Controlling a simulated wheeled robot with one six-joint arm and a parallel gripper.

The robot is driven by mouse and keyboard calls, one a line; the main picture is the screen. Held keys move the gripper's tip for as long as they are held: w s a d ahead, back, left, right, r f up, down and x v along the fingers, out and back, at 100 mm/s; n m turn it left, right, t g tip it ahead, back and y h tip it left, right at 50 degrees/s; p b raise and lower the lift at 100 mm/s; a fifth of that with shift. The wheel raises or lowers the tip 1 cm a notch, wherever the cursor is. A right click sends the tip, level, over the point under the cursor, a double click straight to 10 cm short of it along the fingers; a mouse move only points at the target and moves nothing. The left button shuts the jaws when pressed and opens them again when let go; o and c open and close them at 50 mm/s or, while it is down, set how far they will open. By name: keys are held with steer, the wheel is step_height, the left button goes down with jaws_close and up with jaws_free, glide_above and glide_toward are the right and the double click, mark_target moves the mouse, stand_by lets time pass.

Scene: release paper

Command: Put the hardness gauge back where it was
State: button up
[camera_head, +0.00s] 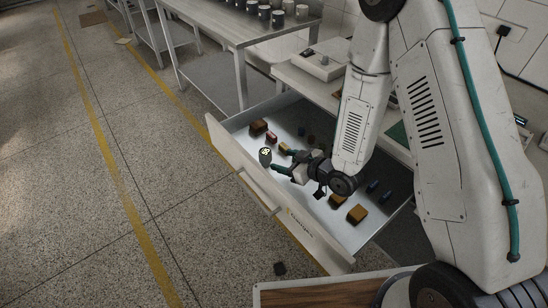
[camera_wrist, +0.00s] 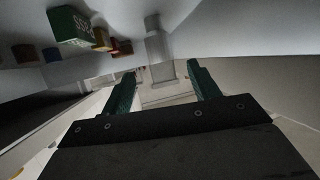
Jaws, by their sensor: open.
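The hardness gauge appears to be the small grey upright piece (camera_head: 265,158) with a yellow-green dial on top. It is near the inner side of the front panel of an open white drawer (camera_head: 232,160). My gripper (camera_head: 279,160) is low over the drawer, its teal fingers apart and pointing at the gauge. In the wrist view a grey upright shape (camera_wrist: 158,47), likely the gauge, stands just beyond and between the two open fingertips (camera_wrist: 160,80). Nothing is clamped. I cannot tell whether a finger touches the gauge.
Brown, red and yellow blocks lie in the drawer, with a tan block (camera_head: 357,214) near its right end and dark blue pieces (camera_head: 372,186) behind it. A green box (camera_wrist: 68,25) shows in the wrist view. A bench (camera_head: 225,28) with several cups stands behind.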

steer(key=shift+v, duration=0.75)
steer(key=w+d+r+m+h, duration=0.1)
steer(key=w+d+r+h, duration=0.3)
steer(key=d+r, duration=0.3)
steer(key=s+d+r+m+g+h, duration=0.1)
steer(key=s+d+r+m+h, duration=0.1)
steer(key=d+r, duration=0.3)
steer(key=s+d+r+m+g+h, duration=0.1)
steer(key=s+d+r+h, duration=0.2)
steer(key=r, duration=0.4)
steer(key=s+r+m+g, duration=0.1)
steer(key=s+r, duration=0.3)
steer(key=s, duration=0.4)
steer(key=s+d+r+m+g, duration=0.1)
steer(key=s+r+m+g, duration=0.1)
steer(key=s+r, duration=0.3)
steer(key=s+d+r+m+g, duration=0.1)
steer(key=s+r+m+g, duration=0.1)
steer(key=s, duration=1.1)
step_height(320, 180, up, 2)
steer(key=shift+s+r+g, duration=0.2)
steer(key=shift+s+g, duration=0.05)
steer(key=shift+g, duration=0.35)
steer(key=shift+d, duration=0.1)
